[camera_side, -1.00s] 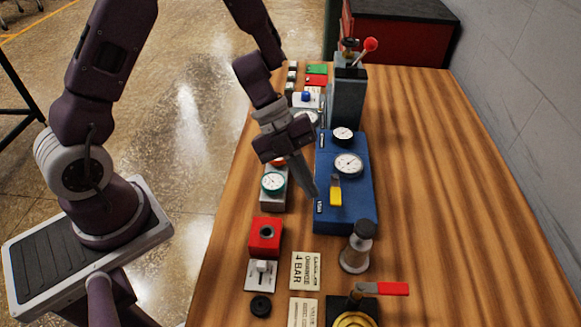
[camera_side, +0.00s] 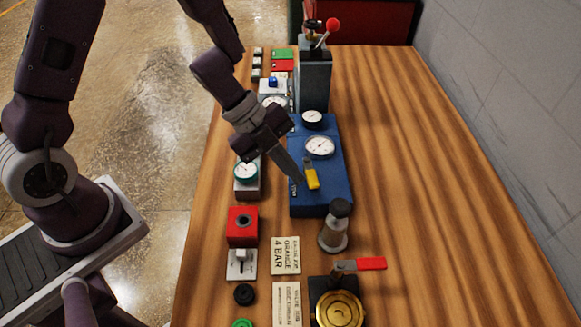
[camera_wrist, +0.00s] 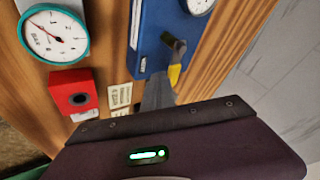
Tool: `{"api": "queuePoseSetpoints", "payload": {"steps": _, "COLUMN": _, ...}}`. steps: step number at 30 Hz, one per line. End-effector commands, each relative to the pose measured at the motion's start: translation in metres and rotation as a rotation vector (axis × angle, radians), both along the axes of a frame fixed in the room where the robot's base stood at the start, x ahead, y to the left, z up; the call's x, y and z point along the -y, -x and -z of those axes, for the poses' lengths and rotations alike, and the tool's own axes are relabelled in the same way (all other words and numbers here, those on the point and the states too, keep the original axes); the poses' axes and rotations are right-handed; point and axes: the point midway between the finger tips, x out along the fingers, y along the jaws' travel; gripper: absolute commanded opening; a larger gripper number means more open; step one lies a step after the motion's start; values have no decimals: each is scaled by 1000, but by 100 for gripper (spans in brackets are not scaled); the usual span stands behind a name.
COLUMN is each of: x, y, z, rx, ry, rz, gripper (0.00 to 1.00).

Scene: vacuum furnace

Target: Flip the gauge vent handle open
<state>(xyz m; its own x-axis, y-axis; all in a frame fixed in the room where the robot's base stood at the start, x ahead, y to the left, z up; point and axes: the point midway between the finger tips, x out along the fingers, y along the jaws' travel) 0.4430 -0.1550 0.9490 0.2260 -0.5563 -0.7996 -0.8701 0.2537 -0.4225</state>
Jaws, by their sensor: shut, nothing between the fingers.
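The blue gauge box (camera_side: 330,200) carries a small vent handle with a yellow grip (camera_side: 312,180) on its top, near the front end. The handle's grip points toward the box's front end in the side view. My gripper (camera_side: 297,178) is shut and empty, slanting down just left of the handle. In the wrist view the shut fingers (camera_wrist: 160,88) lie close beside the yellow grip (camera_wrist: 175,73). I cannot tell whether they touch it. A white-faced gauge (camera_side: 320,147) sits behind the handle on the blue box.
A teal-rimmed gauge (camera_side: 245,171) and a red block (camera_side: 242,226) stand left of the box. A grey column (camera_side: 314,80) rises behind. The table's right side is clear.

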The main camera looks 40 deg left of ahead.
Motion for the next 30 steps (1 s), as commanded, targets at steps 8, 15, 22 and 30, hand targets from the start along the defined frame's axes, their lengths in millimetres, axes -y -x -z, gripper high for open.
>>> {"api": "queuePoseSetpoints", "payload": {"steps": 8, "x": 12, "y": -3, "z": 0, "rx": -1, "ry": -1, "rz": -105, "gripper": 0}}
{"api": "queuePoseSetpoints", "payload": {"steps": 15, "x": 23, "y": -10, "z": 0, "rx": 3, "ry": -1, "rz": -261, "gripper": 0}}
{"api": "queuePoseSetpoints", "payload": {"steps": 22, "x": 32, "y": -18, "z": 0, "rx": 3, "ry": -1, "rz": -271, "gripper": 0}}
{"api": "queuePoseSetpoints", "payload": {"steps": 30, "x": 40, "y": -28, "z": 0, "rx": 5, "ry": -2, "rz": -532, "gripper": 0}}
